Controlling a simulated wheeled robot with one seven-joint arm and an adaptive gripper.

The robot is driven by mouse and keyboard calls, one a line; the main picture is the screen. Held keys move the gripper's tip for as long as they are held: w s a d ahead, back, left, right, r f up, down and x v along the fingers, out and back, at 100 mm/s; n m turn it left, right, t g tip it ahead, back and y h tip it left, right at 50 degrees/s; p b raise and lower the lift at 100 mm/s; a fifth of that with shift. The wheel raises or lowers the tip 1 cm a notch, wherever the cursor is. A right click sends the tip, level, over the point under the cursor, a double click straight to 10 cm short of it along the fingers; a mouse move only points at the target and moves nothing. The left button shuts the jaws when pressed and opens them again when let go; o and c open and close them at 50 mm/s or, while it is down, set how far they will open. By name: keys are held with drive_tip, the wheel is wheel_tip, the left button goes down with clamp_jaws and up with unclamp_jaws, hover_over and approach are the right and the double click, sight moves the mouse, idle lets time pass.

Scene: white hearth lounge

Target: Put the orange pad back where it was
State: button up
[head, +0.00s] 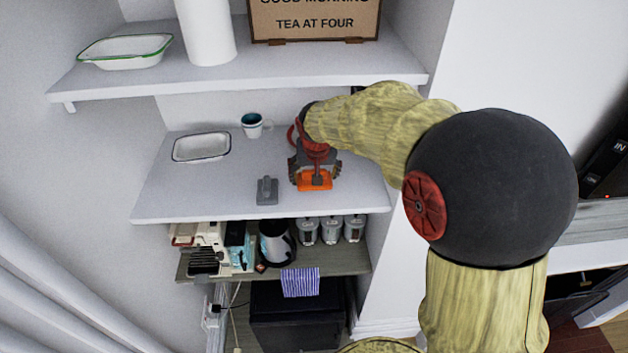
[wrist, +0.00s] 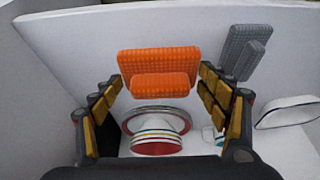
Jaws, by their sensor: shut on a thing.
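The orange pad (head: 314,184) is a flat ribbed block with a raised grip; it shows larger in the wrist view (wrist: 150,60). My gripper (head: 315,170) is over it, near the front right of the middle shelf (head: 225,205). In the wrist view my gripper (wrist: 160,80) has its two fingers on either side of the pad's raised grip, shut on it. I cannot tell whether the pad touches the shelf or hangs just above. A similar grey pad (head: 267,191) lies to its left, also in the wrist view (wrist: 242,52).
A white tray (head: 201,147) and a teal-lined mug (head: 252,125) stand further back. A striped round piece (wrist: 158,138) on a plate is behind the pad, mostly hidden by my arm in the head view. An upper shelf (head: 250,70) overhangs. Shelf room is clear at front left.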

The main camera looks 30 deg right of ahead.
drive_tip(key=shift+w+d+f, duration=0.2)
drive_tip(key=shift+w+f, duration=0.2)
drive_tip(key=shift+f, duration=0.2)
drive_tip(key=shift+w+d+f, duration=0.15)
drive_tip(key=shift+w+f, duration=0.25)
drive_tip(key=shift+f, duration=0.15)
drive_tip(key=shift+f+p, duration=0.3)
drive_tip(key=shift+f, duration=1.2)
drive_tip(key=shift+f, duration=0.15)
drive_tip(key=o, duration=1)
